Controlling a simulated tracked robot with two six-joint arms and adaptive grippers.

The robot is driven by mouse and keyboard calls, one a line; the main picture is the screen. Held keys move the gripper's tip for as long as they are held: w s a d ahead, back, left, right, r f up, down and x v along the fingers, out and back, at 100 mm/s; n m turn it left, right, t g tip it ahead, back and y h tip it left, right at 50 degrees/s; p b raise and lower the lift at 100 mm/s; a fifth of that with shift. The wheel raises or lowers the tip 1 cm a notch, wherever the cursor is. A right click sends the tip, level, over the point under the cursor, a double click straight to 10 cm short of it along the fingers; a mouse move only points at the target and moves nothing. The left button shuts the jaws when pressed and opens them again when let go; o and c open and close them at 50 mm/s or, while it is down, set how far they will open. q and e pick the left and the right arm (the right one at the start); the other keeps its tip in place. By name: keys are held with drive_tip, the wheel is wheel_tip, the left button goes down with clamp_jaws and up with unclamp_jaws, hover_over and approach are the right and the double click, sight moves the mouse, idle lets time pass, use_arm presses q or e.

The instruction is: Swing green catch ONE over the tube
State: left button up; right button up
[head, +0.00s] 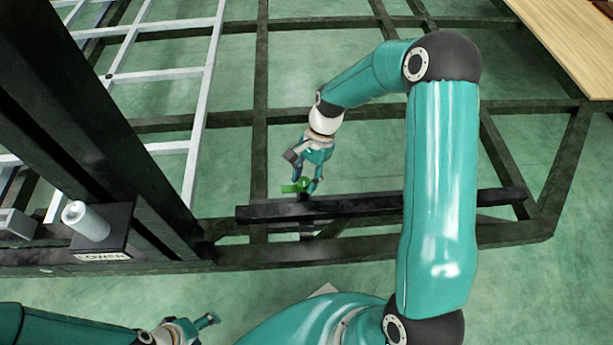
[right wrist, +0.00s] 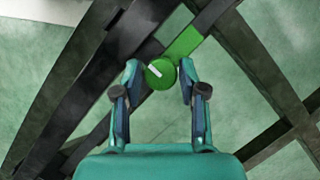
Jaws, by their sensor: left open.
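The green catch (head: 297,187) sits at the dark tube (head: 365,205), which lies across the chassis frame. In the right wrist view the catch shows as a round green knob with a white mark (right wrist: 160,73) and a flat green arm (right wrist: 184,43) pointing up and right. My right gripper (head: 308,185) is at the catch. In its wrist view the fingertips (right wrist: 160,75) stand on either side of the knob, very close to it; I cannot tell whether they touch it. My left gripper (head: 205,328) is open and empty at the bottom left, away from the tube.
A dark post (head: 110,130) rises at the left, beside a black block marked LOWER with a pale cylinder (head: 87,222). A pale ladder-like frame (head: 205,100) lies at the upper left. A wooden panel (head: 575,40) is at the upper right. Green floor shows between the beams.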

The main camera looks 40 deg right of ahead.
drive_tip(key=c, duration=0.5)
drive_tip(key=shift+d, duration=0.15)
clamp_jaws()
drive_tip(key=shift+n, duration=0.3)
drive_tip(key=shift+a+n+g+p, duration=0.2)
drive_tip(key=shift+n+g+p, duration=0.4)
drive_tip(key=shift+n+p, duration=0.45)
drive_tip(key=n+g+h+p, duration=0.1)
drive_tip(key=n, duration=0.3)
drive_tip(key=n+h, duration=0.1)
drive_tip(key=n, duration=0.1)
drive_tip(key=n+g+h, duration=0.1)
drive_tip(key=n, duration=0.2)
drive_tip(key=shift+a+n+p, duration=0.15)
drive_tip(key=shift+n+p, duration=0.1)
drive_tip(key=shift+p, duration=0.05)
drive_tip(key=n+h, duration=0.2)
drive_tip(key=n, duration=0.3)
drive_tip(key=shift+a+f+n, duration=0.1)
drive_tip(key=shift+n, duration=0.2)
